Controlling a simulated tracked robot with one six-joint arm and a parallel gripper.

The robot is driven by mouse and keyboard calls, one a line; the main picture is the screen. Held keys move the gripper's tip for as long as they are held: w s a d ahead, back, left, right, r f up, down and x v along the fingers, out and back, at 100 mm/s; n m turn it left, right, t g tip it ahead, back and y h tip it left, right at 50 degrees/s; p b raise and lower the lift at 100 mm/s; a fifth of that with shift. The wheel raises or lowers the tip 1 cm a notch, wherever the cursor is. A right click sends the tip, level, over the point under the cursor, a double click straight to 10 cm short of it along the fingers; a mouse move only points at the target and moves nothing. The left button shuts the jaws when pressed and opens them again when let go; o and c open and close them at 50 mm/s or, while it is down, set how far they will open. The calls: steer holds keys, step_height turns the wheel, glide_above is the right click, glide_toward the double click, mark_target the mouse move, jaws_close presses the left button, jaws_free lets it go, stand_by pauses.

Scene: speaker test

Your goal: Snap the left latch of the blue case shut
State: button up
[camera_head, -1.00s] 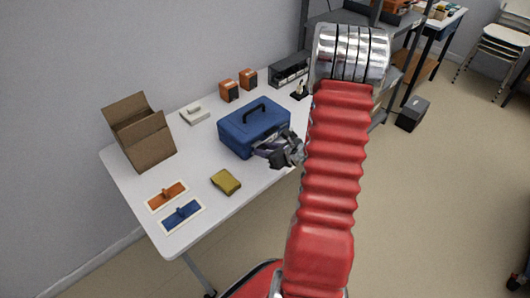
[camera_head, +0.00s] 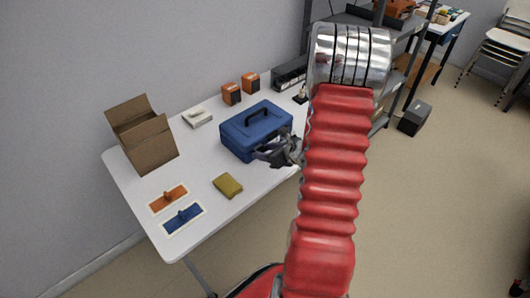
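The blue case (camera_head: 246,127) sits on the white table with its lid down and a black handle on top. My gripper (camera_head: 263,154) is at the case's front side, toward its right part. The grey fingers point left along the case front and hide part of it. The latches are too small or hidden to make out, so I cannot tell whether the left one is open or shut. I cannot tell whether the fingers touch the case, or whether they are open or shut.
The white table (camera_head: 210,215) also holds an open cardboard box (camera_head: 145,140), two orange-and-black boxes (camera_head: 232,94), a yellow sponge-like block (camera_head: 228,185), and orange (camera_head: 168,199) and blue (camera_head: 183,218) tools on white mats.

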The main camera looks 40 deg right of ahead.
steer(key=v, duration=1.3)
steer(key=shift+s+r, duration=0.2)
steer(key=shift+s, duration=0.15)
stand_by(0.5)
steer(key=s+a+r+n+g+y, duration=0.2)
steer(key=s+a+n+g, duration=0.1)
steer(key=a+n, duration=0.55)
steer(key=s+a+r+n+g+y, duration=0.1)
steer(key=s+a+n+g+y, duration=0.2)
steer(key=a+n, duration=0.6)
steer(key=s+a+r+n+h, duration=0.2)
steer(key=a+r+n+h, duration=0.3)
steer(key=a+r+n, duration=0.9)
steer(key=r+n, duration=0.1)
steer(key=n, duration=0.3)
steer(key=shift+a+r+t, duration=0.35)
steer(key=shift+r+t, duration=0.05)
